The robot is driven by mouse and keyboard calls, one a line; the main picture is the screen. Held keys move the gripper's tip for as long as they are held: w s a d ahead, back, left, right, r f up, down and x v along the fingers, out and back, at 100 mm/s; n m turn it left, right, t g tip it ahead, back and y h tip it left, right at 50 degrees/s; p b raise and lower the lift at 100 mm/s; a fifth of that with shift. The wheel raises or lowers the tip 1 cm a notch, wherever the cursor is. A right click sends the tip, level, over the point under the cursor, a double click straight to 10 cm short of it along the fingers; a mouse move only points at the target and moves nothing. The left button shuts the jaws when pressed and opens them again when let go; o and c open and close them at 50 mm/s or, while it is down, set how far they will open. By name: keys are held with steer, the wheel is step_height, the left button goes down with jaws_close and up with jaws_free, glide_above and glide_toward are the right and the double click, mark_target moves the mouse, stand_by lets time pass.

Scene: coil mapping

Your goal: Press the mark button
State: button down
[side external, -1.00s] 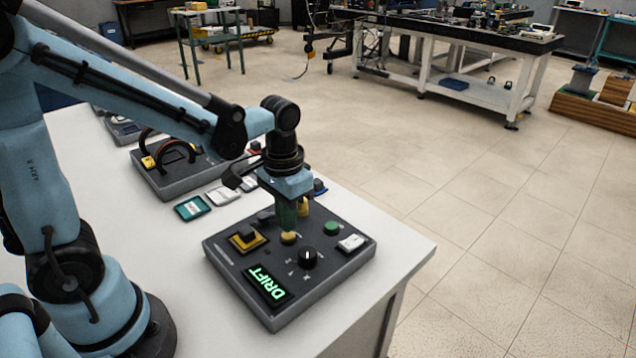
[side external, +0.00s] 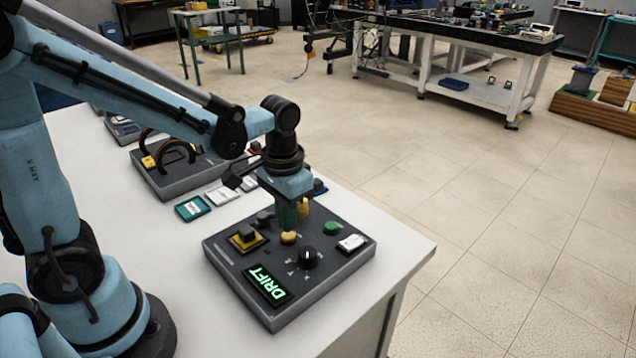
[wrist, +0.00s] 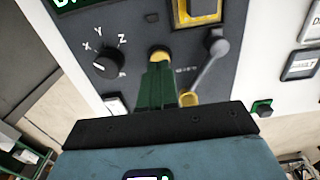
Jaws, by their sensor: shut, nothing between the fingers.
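A dark grey control box lies on the table, and its panel (side external: 225,262) faces up. A round yellow button (side external: 288,238) sits near the middle of the panel. No readable label shows which button is the mark button. My gripper (side external: 289,226) points down with its green fingers shut and empty, their tips right at the yellow button. In the wrist view the tips (wrist: 159,66) overlap the near edge of the yellow button (wrist: 159,52). I cannot tell whether they touch it or press it. A green button (side external: 331,228) stands to the right, clear of my gripper.
A black knob (side external: 309,258) marked X, Y, Z stands close by. A lit display (side external: 268,285) reads DRIFT. A black block on a yellow plate (side external: 247,238) and a white switch (side external: 351,243) flank the fingers. A grey lever (wrist: 208,66) is beside them. Cards (side external: 193,208) lie behind.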

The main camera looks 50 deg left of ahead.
mark_target(288, 235)
steer(key=shift+f, duration=0.15)
stand_by(0.5)
steer(key=shift+f, duration=0.8)
stand_by(0.4)
steer(key=shift+r, duration=3.25)
steer(key=shift+s+a+r+t, duration=0.2)
steer(key=shift+s+r+t, duration=0.25)
steer(key=shift+t, duration=0.75)
steer(key=shift+s+a+r+t, duration=0.15)
steer(key=shift+s+r+t, duration=0.3)
steer(key=shift+t, duration=0.75)
steer(key=shift+s+a+r+t, duration=0.2)
steer(key=shift+s+r+t, duration=0.25)
steer(key=shift+t, duration=0.75)
